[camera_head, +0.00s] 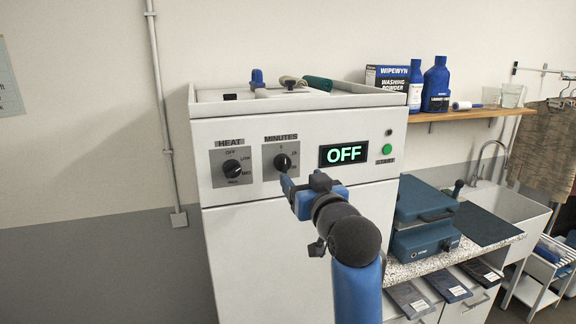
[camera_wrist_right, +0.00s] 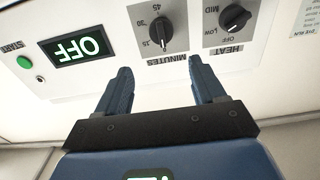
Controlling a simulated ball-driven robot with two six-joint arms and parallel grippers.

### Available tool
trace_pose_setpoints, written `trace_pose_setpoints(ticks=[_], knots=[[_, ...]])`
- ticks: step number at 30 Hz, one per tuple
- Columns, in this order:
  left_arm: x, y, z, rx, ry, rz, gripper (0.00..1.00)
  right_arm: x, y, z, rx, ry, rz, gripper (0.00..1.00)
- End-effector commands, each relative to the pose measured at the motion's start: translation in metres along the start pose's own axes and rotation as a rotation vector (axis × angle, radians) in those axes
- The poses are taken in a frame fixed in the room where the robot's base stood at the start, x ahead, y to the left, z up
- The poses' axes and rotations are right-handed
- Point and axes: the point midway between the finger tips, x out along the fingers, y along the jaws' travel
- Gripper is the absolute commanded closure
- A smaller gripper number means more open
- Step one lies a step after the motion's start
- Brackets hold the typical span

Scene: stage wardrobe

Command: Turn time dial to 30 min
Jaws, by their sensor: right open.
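The time dial (camera_head: 281,162) is a round black knob on a grey plate labelled MINUTES, on the front of a white machine (camera_head: 240,200). It also shows upside down in the right wrist view (camera_wrist_right: 159,29), with 15, 30 and 45 legible; its pointer seems to face the MINUTES label side. The display (camera_head: 344,153) reads OFF in green. My right gripper (camera_head: 303,181) is open and empty, just below and in front of the dial. In the wrist view its fingers (camera_wrist_right: 160,68) are apart, with the dial beyond the gap, untouched. My left gripper is not in view.
The HEAT dial (camera_head: 233,167) sits left of the time dial, close to one finger in the wrist view. A green START button (camera_head: 387,149) is right of the display. A blue press (camera_head: 424,218) stands on the counter at right.

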Motion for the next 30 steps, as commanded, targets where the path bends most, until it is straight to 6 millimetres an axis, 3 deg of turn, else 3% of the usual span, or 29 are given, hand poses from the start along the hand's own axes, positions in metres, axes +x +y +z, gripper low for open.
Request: trace_pose_setpoints(ticks=[8,21,30], knots=[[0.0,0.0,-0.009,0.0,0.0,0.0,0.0,0.021,0.0,0.004,0.0,-0.027,0.0,0.31],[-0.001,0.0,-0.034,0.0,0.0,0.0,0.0,0.086,0.0,0.004,0.0,-0.025,0.0,0.31],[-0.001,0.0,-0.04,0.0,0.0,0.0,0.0,0.106,0.0,0.007,0.0,-0.023,0.0,0.31]])
